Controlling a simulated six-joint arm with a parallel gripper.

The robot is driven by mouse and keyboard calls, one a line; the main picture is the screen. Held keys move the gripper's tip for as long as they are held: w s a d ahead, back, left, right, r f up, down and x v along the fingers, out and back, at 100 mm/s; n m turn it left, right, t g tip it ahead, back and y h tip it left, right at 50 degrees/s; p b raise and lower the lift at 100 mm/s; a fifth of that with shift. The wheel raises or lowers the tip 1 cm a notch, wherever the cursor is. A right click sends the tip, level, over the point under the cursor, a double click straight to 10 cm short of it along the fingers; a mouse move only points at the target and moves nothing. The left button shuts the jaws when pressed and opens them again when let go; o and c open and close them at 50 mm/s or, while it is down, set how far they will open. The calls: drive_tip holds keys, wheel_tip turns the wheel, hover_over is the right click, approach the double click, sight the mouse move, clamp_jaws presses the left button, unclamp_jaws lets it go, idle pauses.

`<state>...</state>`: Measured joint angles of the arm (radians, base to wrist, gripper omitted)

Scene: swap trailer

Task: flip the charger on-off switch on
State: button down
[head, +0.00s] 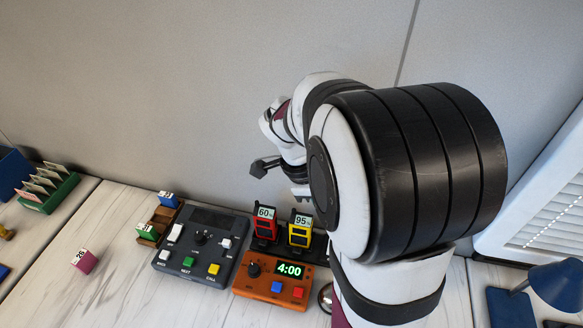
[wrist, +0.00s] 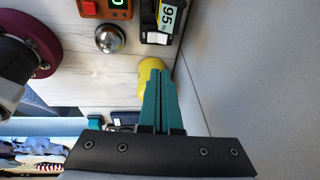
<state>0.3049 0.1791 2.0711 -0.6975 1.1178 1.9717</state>
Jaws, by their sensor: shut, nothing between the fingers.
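The charger (head: 268,243) is a black dock on the desk against the wall. It holds a red battery (head: 265,222) reading 60% and a yellow battery (head: 299,231) reading 95%. In the wrist view the charger's end (wrist: 150,22) shows at the top, with a pale switch-like part (wrist: 157,38) on it; its on or off position is unclear. My gripper (wrist: 164,72) has teal fingers shut together and empty, pointing toward the charger and apart from it in the picture. In the head view my arm hides the fingertips and the charger's right end.
An orange timer (head: 272,289) reading 4:00 stands in front of the charger. A grey control box (head: 190,270) is left of it. A silver dome (wrist: 109,39) and a yellow object (wrist: 148,76) lie near my fingers. The wall (wrist: 250,70) is close beside them.

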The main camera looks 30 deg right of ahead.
drive_tip(key=shift+f, duration=0.15)
drive_tip(key=x, duration=1.2)
drive_tip(key=shift+w+f, duration=0.2)
drive_tip(key=shift+w, duration=0.15)
drive_tip(key=shift+w+d+f, duration=0.15)
drive_tip(key=shift+w+f, duration=0.05)
drive_tip(key=shift+f, duration=0.4)
drive_tip(key=shift+w+d+f, duration=0.25)
drive_tip(key=shift+w+f, duration=0.05)
drive_tip(key=shift+f, duration=0.15)
drive_tip(key=shift+s+a+r, duration=0.2)
drive_tip(key=shift+s+a, duration=0.4)
